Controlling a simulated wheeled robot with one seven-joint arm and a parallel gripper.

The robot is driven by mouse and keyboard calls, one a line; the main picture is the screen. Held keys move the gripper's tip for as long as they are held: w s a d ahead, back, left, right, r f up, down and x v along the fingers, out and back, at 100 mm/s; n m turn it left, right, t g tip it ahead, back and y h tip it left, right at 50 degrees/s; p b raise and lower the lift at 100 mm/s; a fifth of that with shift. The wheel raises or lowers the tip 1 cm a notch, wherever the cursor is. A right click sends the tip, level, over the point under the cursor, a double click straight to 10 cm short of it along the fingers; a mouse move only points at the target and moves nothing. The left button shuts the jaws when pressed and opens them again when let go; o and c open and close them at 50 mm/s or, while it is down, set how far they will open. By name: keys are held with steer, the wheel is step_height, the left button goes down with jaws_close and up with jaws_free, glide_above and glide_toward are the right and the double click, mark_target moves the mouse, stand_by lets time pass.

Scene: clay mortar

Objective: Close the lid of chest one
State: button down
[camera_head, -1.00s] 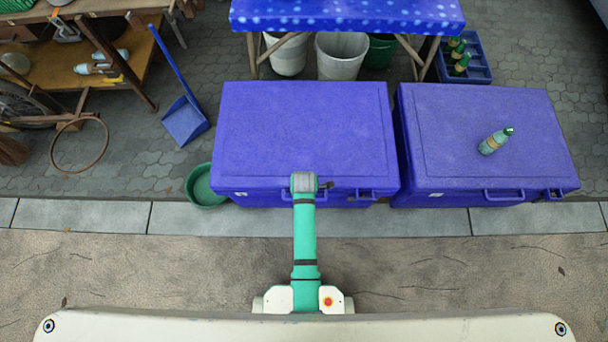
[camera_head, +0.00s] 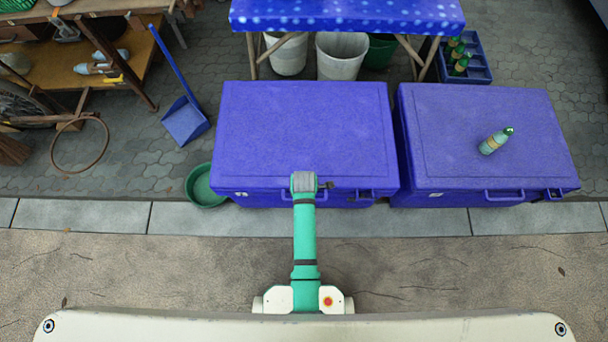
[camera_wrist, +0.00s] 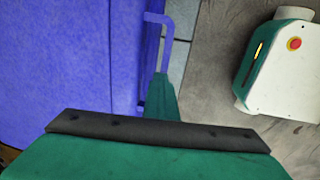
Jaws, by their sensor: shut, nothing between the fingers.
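Two blue chests stand side by side in the head view, a left chest (camera_head: 300,125) and a right chest (camera_head: 470,120). Both lids lie flat; whether a thin gap remains cannot be told. Their labels are too small to read, so which is chest one does not show. My arm reaches to the left chest's front edge. My gripper (camera_wrist: 160,131), a dark-edged green end in the wrist view, is shut and empty. It is close to the blue chest and its handle (camera_wrist: 153,45); contact cannot be told. In the head view my arm mostly hides it.
A green-capped bottle (camera_head: 495,141) lies on the right chest's lid. A green basin (camera_head: 203,187) and a blue dustpan (camera_head: 184,120) are at the left. A blue-topped table (camera_head: 345,14) with buckets below stands behind. The pavement in front is clear.

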stand_by(0.5)
steer(key=c, duration=1.7)
jaws_free()
steer(key=r, duration=0.3)
steer(key=s+r, duration=0.1)
steer(key=r, duration=0.6)
steer(key=shift+s+r, duration=0.3)
steer(key=shift+r, duration=0.05)
